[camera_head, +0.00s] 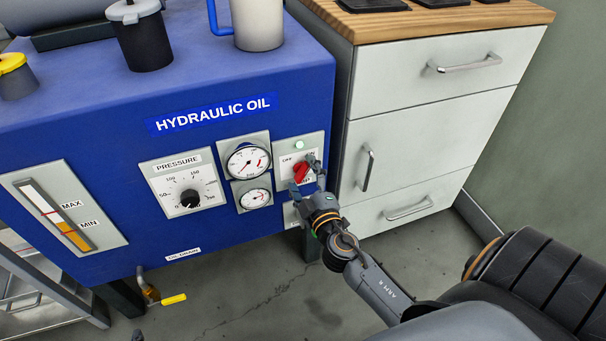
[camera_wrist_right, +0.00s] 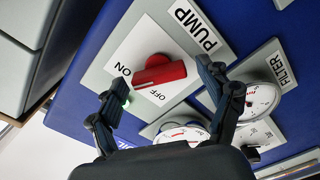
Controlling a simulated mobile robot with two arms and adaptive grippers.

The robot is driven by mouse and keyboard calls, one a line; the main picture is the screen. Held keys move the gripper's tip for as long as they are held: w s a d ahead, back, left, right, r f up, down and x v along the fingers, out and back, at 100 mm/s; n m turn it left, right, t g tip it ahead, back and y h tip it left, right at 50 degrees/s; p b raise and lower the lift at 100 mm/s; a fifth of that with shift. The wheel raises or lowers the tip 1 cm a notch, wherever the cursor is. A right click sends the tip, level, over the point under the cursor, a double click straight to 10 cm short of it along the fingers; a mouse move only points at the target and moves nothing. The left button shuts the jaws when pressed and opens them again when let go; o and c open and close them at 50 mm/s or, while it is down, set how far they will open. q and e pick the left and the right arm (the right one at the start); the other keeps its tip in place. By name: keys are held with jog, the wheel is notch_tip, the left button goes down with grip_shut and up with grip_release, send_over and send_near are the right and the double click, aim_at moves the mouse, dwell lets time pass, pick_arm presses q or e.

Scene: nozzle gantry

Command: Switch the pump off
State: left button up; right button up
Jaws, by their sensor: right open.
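The pump switch is a red rotary handle (camera_head: 300,173) on a pale plate with ON and OFF labels, on the front of the blue hydraulic oil unit. In the right wrist view the red handle (camera_wrist_right: 158,73) lies between the ON and OFF labels, below the PUMP label (camera_wrist_right: 195,25). I cannot tell which label it points to. My right gripper (camera_head: 305,173) is at the plate, open. In the wrist view its fingers (camera_wrist_right: 158,78) stand apart on either side of the handle, with no clear contact.
A pale green lamp (camera_head: 299,145) sits above the switch. Round gauges (camera_head: 248,161) and a black pressure knob (camera_head: 190,198) are to its left. A drawer cabinet (camera_head: 420,130) stands close on the right. A yellow-handled drain valve (camera_head: 172,299) is low at left.

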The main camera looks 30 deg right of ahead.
jog(key=c, duration=1.2)
jog(key=shift+o, duration=0.2)
jog(key=shift+n, duration=1.2)
jog(key=n, duration=0.3)
jog(key=shift+n, duration=0.3)
jog(key=n+p, duration=0.1)
jog(key=n, duration=0.3)
jog(key=shift+f, duration=0.1)
pick_arm(q)
jog(key=shift+s+a+f+g+y, duration=0.15)
jog(key=shift+s+a+f+g, duration=0.15)
jog(key=shift+s+f+g, duration=0.35)
jog(key=shift+s+a+f+g+y, duration=0.25)
jog(key=shift+s+f+g, duration=0.1)
jog(key=shift+s, duration=0.55)
jog(key=shift+s+a+f+g+y, duration=0.1)
jog(key=shift+s+a+f+g, duration=0.2)
jog(key=shift+s+f+g, duration=0.35)
pick_arm(e)
jog(key=shift+f+n, duration=0.1)
jog(key=shift+n, duration=1)
pick_arm(q)
jog(key=shift+s+r, duration=0.1)
jog(key=shift+s, duration=0.15)
